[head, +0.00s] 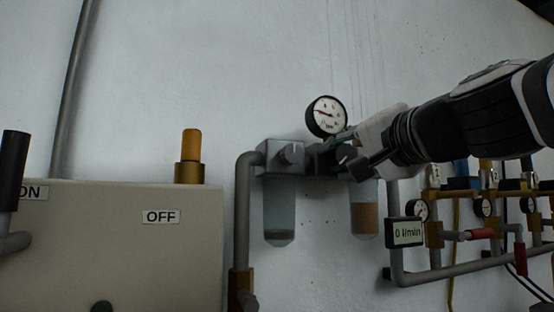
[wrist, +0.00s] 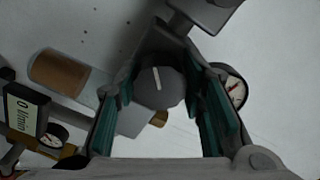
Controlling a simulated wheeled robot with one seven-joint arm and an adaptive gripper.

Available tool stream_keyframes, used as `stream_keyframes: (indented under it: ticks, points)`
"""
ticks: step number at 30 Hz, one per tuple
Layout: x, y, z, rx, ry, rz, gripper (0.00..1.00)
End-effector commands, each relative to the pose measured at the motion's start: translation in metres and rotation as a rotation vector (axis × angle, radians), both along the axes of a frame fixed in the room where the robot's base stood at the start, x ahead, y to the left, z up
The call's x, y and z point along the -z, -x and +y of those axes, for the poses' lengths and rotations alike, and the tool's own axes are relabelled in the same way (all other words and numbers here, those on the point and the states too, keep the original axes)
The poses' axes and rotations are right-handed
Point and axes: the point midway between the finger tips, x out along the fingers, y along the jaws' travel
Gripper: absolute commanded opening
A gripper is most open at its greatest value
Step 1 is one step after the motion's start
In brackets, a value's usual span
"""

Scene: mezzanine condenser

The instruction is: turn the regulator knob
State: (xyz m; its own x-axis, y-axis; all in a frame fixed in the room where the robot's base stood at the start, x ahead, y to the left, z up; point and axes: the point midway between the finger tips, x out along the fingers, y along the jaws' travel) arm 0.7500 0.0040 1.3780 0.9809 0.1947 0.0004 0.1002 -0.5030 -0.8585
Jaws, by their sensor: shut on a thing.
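The regulator knob (wrist: 158,87) is a dark grey, round-faced knob with a white line across its face, seen in the middle of the wrist view. The line stands nearly upright in that view, slightly tilted. My gripper (head: 345,158) reaches in from the right in the head view and hides the knob there. In the wrist view its teal-padded fingers lie on both sides of the knob and are shut on it. The round pressure gauge (head: 326,116) sits just above the gripper; it also shows at the right in the wrist view (wrist: 233,88).
A grey filter block (head: 284,154) with a clear bowl stands left of the gripper. A brown-filled bowl (head: 364,214) hangs below it. A "0 l/min" display (head: 407,232) and pipes with small gauges lie lower right. A beige cabinet (head: 120,255) marked ON and OFF stands left.

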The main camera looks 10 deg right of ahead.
Motion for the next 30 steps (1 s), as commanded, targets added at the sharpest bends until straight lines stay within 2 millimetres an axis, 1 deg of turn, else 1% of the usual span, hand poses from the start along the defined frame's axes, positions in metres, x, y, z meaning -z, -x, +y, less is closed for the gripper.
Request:
stream_keyframes:
  ticks: [6, 12, 29, 30]
  points:
    - [0.0008, -0.0001, 0.0005, -0.001, -0.12, 0.027, 0.09]
    - [0.0008, -0.0001, 0.0006, -0.002, -0.183, 0.04, 0.09]
    - [0.0013, -0.0003, 0.0006, -0.001, -0.207, 0.045, 0.09]
    - [0.0013, -0.0003, 0.0006, -0.001, -0.207, 0.045, 0.45]
